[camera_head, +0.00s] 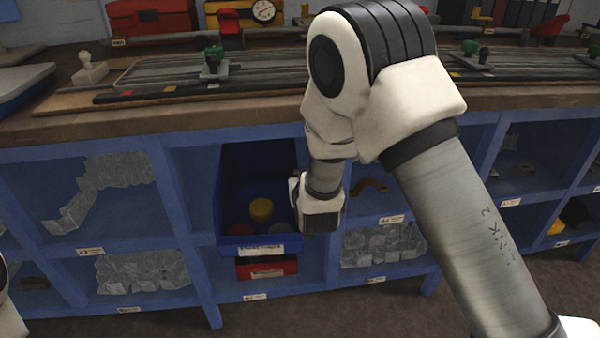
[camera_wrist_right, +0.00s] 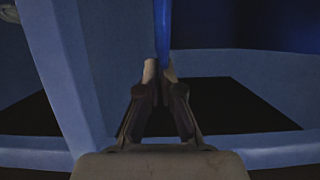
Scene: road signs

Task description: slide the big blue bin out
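The big blue bin (camera_head: 228,185) sits in a middle bay of the blue shelf under the counter. It has a pale label on its front and holds a yellow round piece (camera_head: 261,209) and a few flat pieces. My right arm comes down in front of the counter, with its hand at the bin's right side; its fingertips are hidden in the head view. In the right wrist view my right gripper (camera_wrist_right: 160,72) has its fingertips closed together on a thin blue wall (camera_wrist_right: 162,30), which looks like the bin's side. My left gripper is out of view.
A red bin (camera_head: 267,268) is below the blue bin. Shelf uprights stand close on both sides. Neighbouring bays hold clear crumpled bags (camera_head: 143,272). The floor in front is clear.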

